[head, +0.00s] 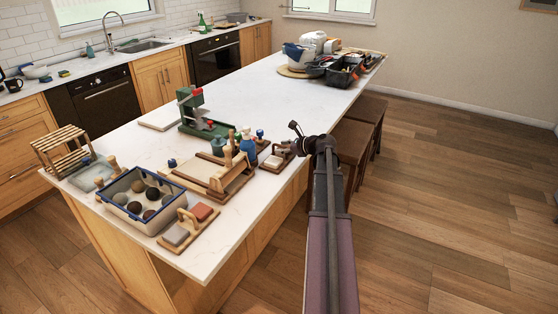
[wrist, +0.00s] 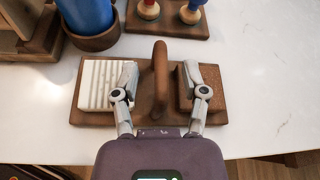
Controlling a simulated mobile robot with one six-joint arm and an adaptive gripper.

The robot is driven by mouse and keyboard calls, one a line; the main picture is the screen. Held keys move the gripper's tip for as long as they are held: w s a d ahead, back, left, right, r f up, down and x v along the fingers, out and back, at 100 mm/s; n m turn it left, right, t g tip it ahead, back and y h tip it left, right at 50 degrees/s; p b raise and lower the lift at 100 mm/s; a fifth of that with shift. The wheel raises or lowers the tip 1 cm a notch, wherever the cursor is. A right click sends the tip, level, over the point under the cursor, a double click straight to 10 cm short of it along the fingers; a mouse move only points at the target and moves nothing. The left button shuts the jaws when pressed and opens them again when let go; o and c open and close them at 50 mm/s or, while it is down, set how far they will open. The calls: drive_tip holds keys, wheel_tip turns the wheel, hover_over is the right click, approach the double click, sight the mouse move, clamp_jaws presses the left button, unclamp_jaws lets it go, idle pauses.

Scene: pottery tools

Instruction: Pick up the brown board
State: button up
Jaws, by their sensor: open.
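A brown board (wrist: 144,110) lies on the white counter under my gripper in the wrist view. An upright brown handle (wrist: 160,75) rises from its middle, with a white ribbed block (wrist: 102,84) to the left and a dark brown block (wrist: 208,88) to the right. My gripper (wrist: 160,78) is open, with one finger on each side of the handle; contact cannot be told. In the head view my gripper (head: 297,137) is at the counter's right edge, by the same board (head: 268,168), which my arm partly hides.
A similar board with grey and reddish blocks (head: 189,225) lies at the front. A blue-rimmed bin of balls (head: 131,207) is beside it. A blue cylinder (wrist: 88,14) and knobbed stamps (wrist: 190,11) stand behind the board. Stools (head: 357,142) stand beside the counter.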

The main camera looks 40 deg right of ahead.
drive_tip(key=shift+c, duration=0.2)
clamp_jaws()
drive_tip(key=shift+r, duration=0.15)
idle(0.4)
drive_tip(key=shift+r+p, duration=1.8)
drive_tip(key=shift+p, duration=0.15)
drive_tip(key=s+d, duration=0.3)
drive_tip(key=s, duration=0.4)
drive_tip(key=s+d+r+p, duration=0.1)
drive_tip(key=s+d, duration=0.2)
drive_tip(key=s, duration=0.5)
drive_tip(key=shift+r, duration=0.1)
